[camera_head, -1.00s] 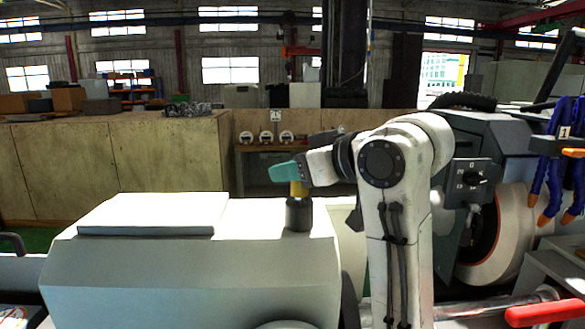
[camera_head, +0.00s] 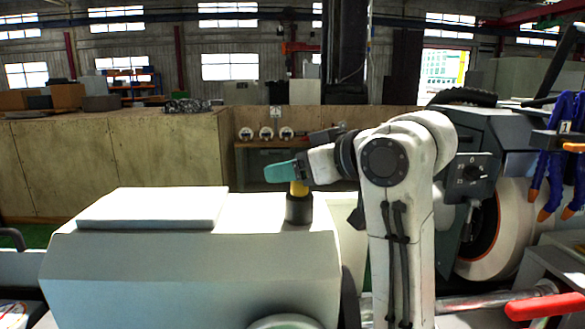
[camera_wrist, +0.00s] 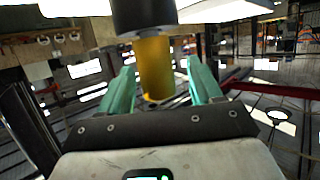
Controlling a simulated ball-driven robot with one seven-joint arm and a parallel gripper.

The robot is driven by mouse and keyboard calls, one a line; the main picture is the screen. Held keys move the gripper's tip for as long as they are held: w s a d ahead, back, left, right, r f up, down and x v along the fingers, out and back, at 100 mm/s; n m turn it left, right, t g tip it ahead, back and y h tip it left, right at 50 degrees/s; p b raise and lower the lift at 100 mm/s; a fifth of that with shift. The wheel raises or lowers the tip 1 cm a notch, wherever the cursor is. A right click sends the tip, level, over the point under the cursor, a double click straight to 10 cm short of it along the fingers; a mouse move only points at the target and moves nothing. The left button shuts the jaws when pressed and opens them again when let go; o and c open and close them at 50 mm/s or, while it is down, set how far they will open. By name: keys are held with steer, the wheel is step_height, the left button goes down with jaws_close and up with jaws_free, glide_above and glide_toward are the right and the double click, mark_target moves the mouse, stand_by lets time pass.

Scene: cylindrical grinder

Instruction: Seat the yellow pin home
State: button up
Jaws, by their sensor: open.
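The yellow pin (camera_head: 299,188) stands upright in a dark round socket (camera_head: 299,210) on top of the white machine housing, with its upper part showing above the rim. The rest of it is hidden in the socket. My gripper (camera_head: 280,172), with teal fingers, is at the pin's upper end. In the wrist view, the teal fingers of my gripper (camera_wrist: 158,68) are spread apart, one on each side of the yellow pin (camera_wrist: 155,70), with gaps on both sides. The dark socket (camera_wrist: 143,17) shows at the top there.
A flat raised cover (camera_head: 155,208) lies on the housing to the left. A grinding wheel (camera_head: 500,240) and a control box with a knob (camera_head: 470,177) are to the right. Blue hoses with orange tips (camera_head: 555,180) hang at the far right. The housing top around the socket is mostly clear.

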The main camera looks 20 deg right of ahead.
steer(key=b+v, duration=0.2)
steer(key=v, duration=0.8)
steer(key=shift+s, duration=0.2)
steer(key=shift+d, duration=0.1)
